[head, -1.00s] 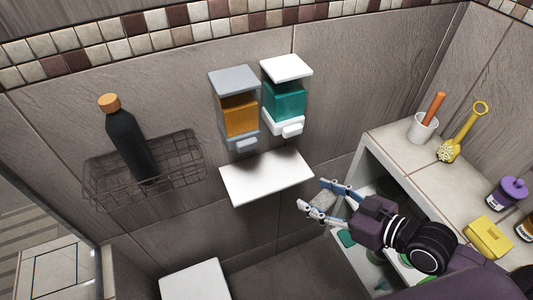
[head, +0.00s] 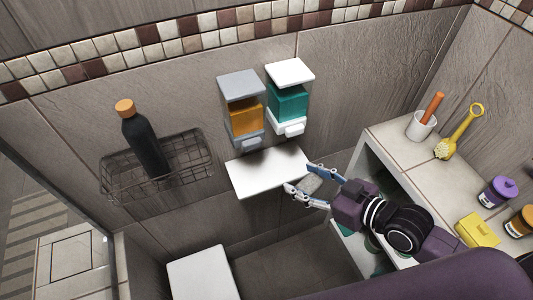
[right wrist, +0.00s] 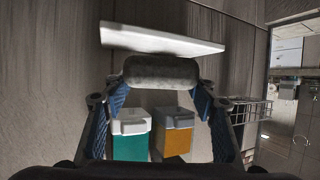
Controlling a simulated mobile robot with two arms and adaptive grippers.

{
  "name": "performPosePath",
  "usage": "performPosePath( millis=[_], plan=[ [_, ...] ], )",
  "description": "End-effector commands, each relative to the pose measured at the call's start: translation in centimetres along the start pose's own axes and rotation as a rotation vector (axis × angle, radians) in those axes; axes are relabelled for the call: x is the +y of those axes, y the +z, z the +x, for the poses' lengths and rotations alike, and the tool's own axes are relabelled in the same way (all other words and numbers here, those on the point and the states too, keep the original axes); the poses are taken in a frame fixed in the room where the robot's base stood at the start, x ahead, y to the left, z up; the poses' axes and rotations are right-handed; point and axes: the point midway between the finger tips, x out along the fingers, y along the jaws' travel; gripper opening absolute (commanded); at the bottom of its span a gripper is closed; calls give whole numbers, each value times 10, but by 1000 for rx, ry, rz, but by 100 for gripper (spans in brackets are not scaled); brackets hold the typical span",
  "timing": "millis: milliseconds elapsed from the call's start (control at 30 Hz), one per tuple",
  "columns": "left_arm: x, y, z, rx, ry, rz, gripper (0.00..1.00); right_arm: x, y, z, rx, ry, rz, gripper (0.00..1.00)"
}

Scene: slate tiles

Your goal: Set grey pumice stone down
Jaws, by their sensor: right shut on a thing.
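The grey pumice stone (head: 311,184) is held between the fingers of my right gripper (head: 304,182), at the right end of the white wall shelf (head: 262,172). In the right wrist view the stone (right wrist: 160,71) spans the gap between the blue finger pads, and the white shelf (right wrist: 158,38) shows just beyond it. The stone looks close to the shelf edge; I cannot tell whether they touch. My left gripper is in neither view.
Two wall dispensers, one orange (head: 244,118) and one teal (head: 288,102), hang above the shelf. A wire basket (head: 118,180) with a black bottle (head: 146,145) is at left. A tiled ledge (head: 405,155) with a cup and brush is at right. The shelf top looks bare.

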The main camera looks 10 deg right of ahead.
Motion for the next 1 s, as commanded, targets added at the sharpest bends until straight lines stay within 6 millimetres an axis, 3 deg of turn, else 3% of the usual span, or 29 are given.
performPosePath(
  millis=[667,833,1000],
  plan=[
    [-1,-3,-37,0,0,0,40,0,-52,114,4,-1,2,29],
    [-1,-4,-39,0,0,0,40,-1,-52,125,0,-2,0,29],
    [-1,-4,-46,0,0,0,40,-1,-33,132,-3,-1,1,29]
  ],
)
